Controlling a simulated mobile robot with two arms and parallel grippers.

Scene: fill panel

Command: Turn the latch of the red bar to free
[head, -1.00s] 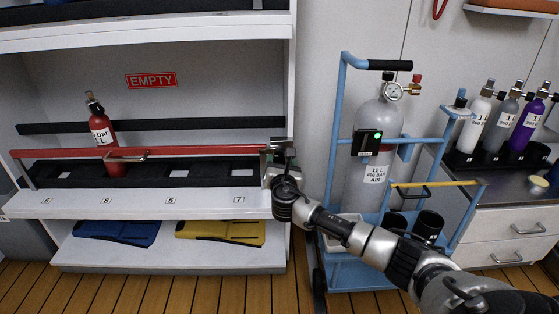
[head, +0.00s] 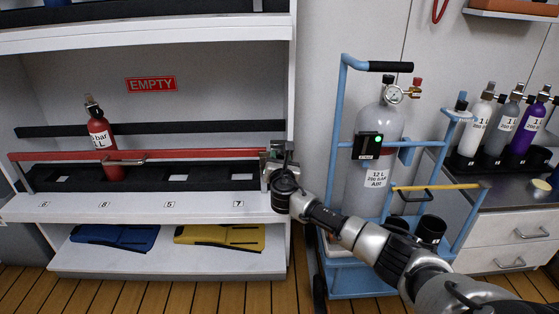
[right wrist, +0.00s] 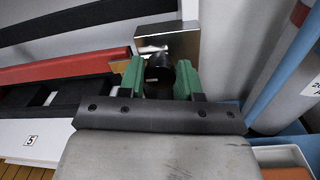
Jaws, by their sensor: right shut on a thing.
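The red bar (head: 200,154) runs level across the front of the shelf and also shows in the right wrist view (right wrist: 70,66). The latch sits at the bar's right end by the shelf post. In the right wrist view its dark round knob (right wrist: 160,70) stands in front of a metal plate (right wrist: 178,42). My right gripper (right wrist: 160,82) has its green fingers on both sides of the knob, shut on it. In the head view my right gripper (head: 279,160) covers most of the latch. My left gripper is not in view.
A red bottle (head: 100,140) stands behind the bar. A blue trolley (head: 338,110) with a grey cylinder (head: 378,130) stands close to the right of the shelf, near my right arm. Yellow (head: 222,238) and blue (head: 115,236) items lie on the lower shelf.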

